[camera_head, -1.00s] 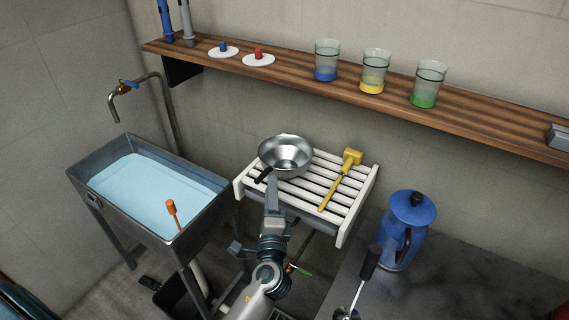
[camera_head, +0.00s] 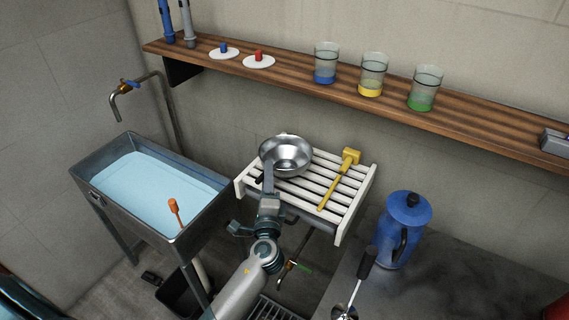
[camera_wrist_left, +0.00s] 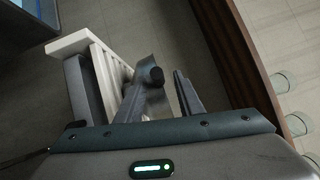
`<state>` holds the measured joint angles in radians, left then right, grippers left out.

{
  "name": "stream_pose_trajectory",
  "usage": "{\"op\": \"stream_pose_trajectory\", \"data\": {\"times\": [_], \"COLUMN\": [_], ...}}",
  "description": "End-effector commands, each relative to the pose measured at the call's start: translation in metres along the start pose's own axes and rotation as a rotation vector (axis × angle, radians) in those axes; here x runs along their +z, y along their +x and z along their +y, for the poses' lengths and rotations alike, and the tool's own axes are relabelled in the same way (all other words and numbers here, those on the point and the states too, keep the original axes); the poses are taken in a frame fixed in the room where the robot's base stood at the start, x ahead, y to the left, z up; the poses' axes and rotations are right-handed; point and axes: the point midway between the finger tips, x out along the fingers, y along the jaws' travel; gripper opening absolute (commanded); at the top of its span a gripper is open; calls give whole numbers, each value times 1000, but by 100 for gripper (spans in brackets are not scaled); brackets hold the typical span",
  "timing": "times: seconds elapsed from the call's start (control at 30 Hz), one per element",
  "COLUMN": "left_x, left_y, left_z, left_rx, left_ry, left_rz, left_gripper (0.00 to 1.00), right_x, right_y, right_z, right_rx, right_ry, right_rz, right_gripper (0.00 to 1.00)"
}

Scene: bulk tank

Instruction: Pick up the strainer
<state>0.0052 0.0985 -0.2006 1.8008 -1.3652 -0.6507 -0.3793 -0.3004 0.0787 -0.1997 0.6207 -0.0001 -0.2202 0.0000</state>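The strainer (camera_head: 287,155) appears to be the shiny round metal bowl with a short dark handle, resting on the white slatted rack (camera_head: 345,222). My left gripper (camera_head: 267,172) is at the bowl's near left side, by the handle, and partly covers it. In the left wrist view my left gripper (camera_wrist_left: 166,90) has its two fingers apart. The dark round end of the handle (camera_wrist_left: 155,76) shows between or just beside the fingers, overlapping the left one; contact is unclear. The bowl cannot be made out there. My right gripper is in neither view.
A yellow tool (camera_head: 337,182) lies on the rack, right of the bowl. A water-filled sink (camera_head: 120,210) stands left. A blue jug (camera_head: 400,232) and a black-handled utensil (camera_head: 367,265) are on the dark counter to the right. A wooden shelf (camera_head: 300,83) runs above.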

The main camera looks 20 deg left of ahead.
Motion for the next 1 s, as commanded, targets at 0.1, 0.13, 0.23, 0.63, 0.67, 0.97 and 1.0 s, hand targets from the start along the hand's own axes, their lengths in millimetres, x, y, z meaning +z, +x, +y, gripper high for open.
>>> {"op": "stream_pose_trajectory", "data": {"times": [0.1, 0.13, 0.23, 0.63, 0.67, 0.97, 1.0], "left_x": [0, 0, 0, 0, 0, 0, 1], "left_y": [0, 0, 0, -1, 0, 0, 0], "left_z": [1, 1, 0, 0, 0, -2, -4], "left_rx": [0, 0, 0, 0, -1, -1, -2], "left_ry": [0, 0, 0, 0, -1, -1, -2], "left_rz": [0, 0, 0, 0, 0, -1, -1], "left_gripper": [34, 34, 34, 0, 0, 0, 0], "right_x": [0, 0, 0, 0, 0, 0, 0], "right_y": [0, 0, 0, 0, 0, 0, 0], "right_z": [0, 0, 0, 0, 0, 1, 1], "right_rx": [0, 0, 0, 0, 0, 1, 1], "right_ry": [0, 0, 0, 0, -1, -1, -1], "right_rz": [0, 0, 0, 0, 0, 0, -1], "right_gripper": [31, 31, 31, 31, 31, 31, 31]}}
